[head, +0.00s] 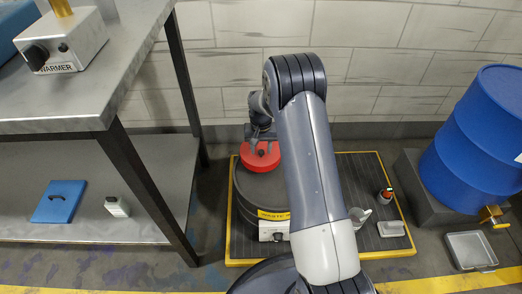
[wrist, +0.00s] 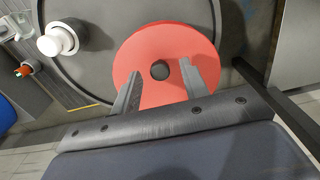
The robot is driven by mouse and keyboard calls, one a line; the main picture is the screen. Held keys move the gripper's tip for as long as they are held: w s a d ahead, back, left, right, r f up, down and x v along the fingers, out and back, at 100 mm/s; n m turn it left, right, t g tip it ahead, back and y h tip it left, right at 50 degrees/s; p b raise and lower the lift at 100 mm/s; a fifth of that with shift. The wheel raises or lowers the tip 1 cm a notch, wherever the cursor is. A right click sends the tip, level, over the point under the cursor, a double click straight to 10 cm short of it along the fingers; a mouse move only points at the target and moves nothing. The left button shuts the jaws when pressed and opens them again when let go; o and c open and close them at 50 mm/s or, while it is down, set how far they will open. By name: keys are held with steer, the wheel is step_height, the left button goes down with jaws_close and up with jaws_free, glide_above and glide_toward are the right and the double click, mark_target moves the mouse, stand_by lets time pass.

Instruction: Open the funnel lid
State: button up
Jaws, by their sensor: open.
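The funnel lid is a round red disc (head: 261,156) with a dark knob, on top of a dark grey waste drum (head: 259,190). In the wrist view the red lid (wrist: 149,50) lies below my gripper, and its dark knob (wrist: 160,70) shows between the fingers. My gripper (wrist: 158,78) is open, with one finger on each side of the knob. I cannot tell whether the fingers touch the lid. In the head view my gripper (head: 262,140) is at the lid's far side, partly hidden by my arm.
The drum stands on a yellow-edged pallet (head: 365,163). A white cap (wrist: 58,40) sits on the drum top beside the lid. A metal workbench (head: 85,110) stands at left. A blue barrel (head: 480,135) with a tray (head: 470,250) below its tap is at right.

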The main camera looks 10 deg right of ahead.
steer(key=shift+f, duration=0.25)
jaws_close()
stand_by(0.3)
